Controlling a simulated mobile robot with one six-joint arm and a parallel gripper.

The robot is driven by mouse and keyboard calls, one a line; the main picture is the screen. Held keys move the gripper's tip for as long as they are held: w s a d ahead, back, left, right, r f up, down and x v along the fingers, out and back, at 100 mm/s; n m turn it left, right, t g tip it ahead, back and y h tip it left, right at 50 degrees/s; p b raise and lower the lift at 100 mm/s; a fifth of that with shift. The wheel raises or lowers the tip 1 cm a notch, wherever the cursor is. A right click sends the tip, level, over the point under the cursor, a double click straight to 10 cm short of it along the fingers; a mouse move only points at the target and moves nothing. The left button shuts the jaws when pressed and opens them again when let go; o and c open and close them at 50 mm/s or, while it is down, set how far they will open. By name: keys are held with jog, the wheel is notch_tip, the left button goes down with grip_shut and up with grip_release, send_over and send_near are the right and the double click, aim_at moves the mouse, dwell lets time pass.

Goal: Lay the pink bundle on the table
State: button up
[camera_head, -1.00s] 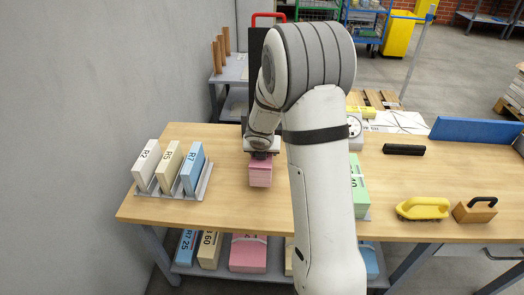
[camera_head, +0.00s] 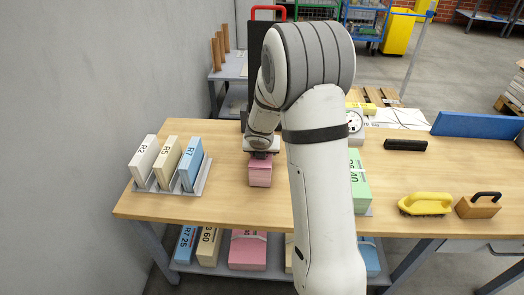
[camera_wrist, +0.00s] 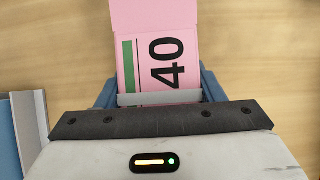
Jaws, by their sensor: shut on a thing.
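The pink bundle (camera_head: 260,174) is under my gripper (camera_head: 261,153) at the middle left of the wooden table (camera_head: 228,200). In the wrist view the pink bundle (camera_wrist: 150,50) shows a green bar, a black "40" and a pale band across it. My gripper (camera_wrist: 160,92) is shut on the bundle, with a blue finger on each side. The bundle is at or close above the table top; I cannot tell whether it touches. My arm hides part of the table to the right.
A grey rack (camera_head: 150,187) with white, cream and blue bundles stands to the left. A green bundle (camera_head: 359,180) stands right of my arm. A yellow brush (camera_head: 426,203), a wooden block (camera_head: 478,206) and a black bar (camera_head: 405,144) lie further right. Table is clear between rack and pink bundle.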

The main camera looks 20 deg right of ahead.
jog(key=shift+f, duration=0.25)
jog(key=o, duration=1.5)
jog(key=shift+c, duration=0.2)
jog(key=o, duration=0.4)
jog(key=shift+b, duration=0.3)
jog(key=shift+s+f, duration=0.1)
